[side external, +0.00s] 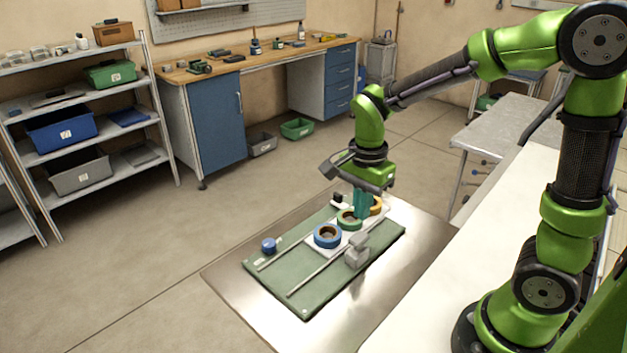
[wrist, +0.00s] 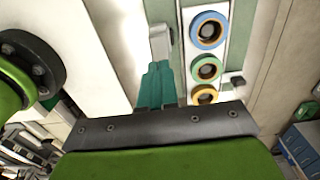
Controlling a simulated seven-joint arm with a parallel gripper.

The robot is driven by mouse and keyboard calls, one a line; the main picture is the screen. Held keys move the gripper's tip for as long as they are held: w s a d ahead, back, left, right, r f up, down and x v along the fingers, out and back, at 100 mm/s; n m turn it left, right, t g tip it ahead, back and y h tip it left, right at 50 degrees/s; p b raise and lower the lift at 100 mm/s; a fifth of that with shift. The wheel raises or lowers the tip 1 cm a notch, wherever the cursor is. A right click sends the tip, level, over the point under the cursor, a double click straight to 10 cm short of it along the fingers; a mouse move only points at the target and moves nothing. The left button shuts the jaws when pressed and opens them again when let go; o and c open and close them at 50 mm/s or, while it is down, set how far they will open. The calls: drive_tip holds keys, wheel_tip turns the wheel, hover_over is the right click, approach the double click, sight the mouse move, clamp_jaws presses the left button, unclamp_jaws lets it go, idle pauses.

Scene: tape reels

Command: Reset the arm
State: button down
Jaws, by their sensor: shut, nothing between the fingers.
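My gripper (side external: 361,204) is shut and empty, its teal fingers pointing down above the green board; the fingers also show in the wrist view (wrist: 157,85). A blue tape reel (side external: 327,236), a green tape reel (side external: 347,221) and a yellow tape reel (side external: 376,205) sit in a row on a white strip. In the wrist view the blue reel (wrist: 208,30), green reel (wrist: 206,69) and yellow reel (wrist: 204,95) lie to the right of the fingers. In the side view the fingers partly cover the green and yellow reels. I cannot tell their exact height above the board.
The green board (side external: 305,297) lies on a shiny metal surface (side external: 236,287). A thin rail (side external: 315,274) crosses the board. A white counter (side external: 440,290) is at right.

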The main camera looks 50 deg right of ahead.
idle(0.3)
drive_tip(key=shift+n, duration=0.4)
drive_tip(key=shift+s+a+f+n, duration=0.1)
drive_tip(key=shift+n, duration=0.7)
drive_tip(key=s+a+r+n+t+y, duration=0.2)
drive_tip(key=s+r+n+t, duration=0.5)
drive_tip(key=r+n, duration=0.4)
drive_tip(key=shift+s+a+n, duration=0.3)
drive_tip(key=shift+s+a, duration=0.1)
drive_tip(key=shift+s, duration=0.3)
